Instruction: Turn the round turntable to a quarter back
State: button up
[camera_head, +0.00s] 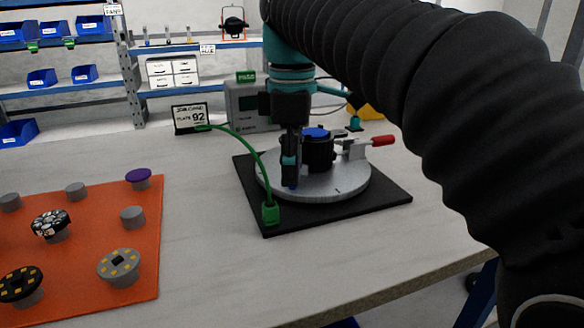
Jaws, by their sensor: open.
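The round turntable (337,187) is a grey disc on a black square base plate (388,193) on the table. A dark cylindrical part with a blue top (316,133) stands on the disc. A clamp with a red handle (382,141) sits at the disc's right side. My gripper (290,180) points down over the left part of the disc, just left of the dark cylinder. Its fingers line up in this view and look empty. I cannot tell whether the fingertips touch the disc. My arm covers the right side of the picture.
A green curved cable ends in a green plug (270,212) at the base plate's front left. A grey box with a green PASS sign (246,77) and a job card (190,117) stand behind. An orange mat (148,240) with several round parts lies left. Front table area is clear.

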jog(key=shift+f, duration=0.1)
grip_shut()
